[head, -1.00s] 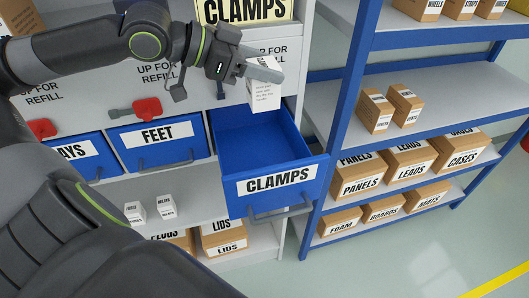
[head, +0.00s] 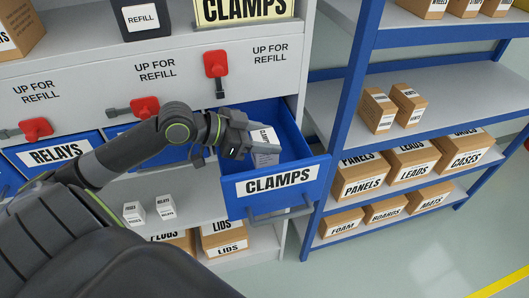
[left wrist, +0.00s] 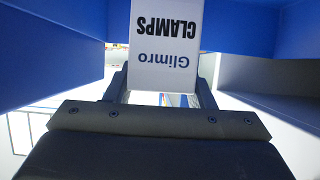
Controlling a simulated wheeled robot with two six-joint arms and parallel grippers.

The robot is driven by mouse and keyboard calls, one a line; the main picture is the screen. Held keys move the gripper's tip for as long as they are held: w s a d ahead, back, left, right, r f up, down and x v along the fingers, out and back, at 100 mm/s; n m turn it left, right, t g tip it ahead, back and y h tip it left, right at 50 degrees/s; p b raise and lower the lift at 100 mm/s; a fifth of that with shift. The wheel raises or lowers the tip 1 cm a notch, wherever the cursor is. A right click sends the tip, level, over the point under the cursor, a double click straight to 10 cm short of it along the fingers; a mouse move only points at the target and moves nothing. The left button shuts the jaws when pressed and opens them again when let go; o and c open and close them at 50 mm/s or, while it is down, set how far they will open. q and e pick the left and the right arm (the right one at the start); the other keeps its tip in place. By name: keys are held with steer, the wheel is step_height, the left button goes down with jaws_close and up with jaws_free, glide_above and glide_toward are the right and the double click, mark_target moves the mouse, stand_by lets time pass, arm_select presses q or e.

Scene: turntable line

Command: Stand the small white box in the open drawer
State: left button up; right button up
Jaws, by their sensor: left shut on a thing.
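The small white box (head: 265,147), lettered CLAMPS, is inside the open blue drawer (head: 278,181) labelled CLAMPS. My left gripper (head: 256,143) is shut on the box and reaches into the drawer from the left. The box looks upright; whether it touches the drawer floor I cannot tell. In the left wrist view the box (left wrist: 165,45) stands between the two fingers, its CLAMPS and Glimro lettering upside down, with blue drawer walls (left wrist: 50,50) on both sides. My right gripper is not in view.
A red lever (head: 216,70) is above the open drawer, another (head: 145,107) to its left. A RELAYS drawer (head: 60,153) is at the left. Two small white boxes (head: 150,210) stand on the shelf below. A blue-framed rack (head: 345,130) with cartons stands right.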

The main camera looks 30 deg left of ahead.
arm_select(q)
steer(key=shift+f, duration=2.55)
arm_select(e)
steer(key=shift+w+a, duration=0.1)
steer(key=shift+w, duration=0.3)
arm_select(q)
steer(key=shift+f, duration=0.15)
steer(key=o, duration=1.1)
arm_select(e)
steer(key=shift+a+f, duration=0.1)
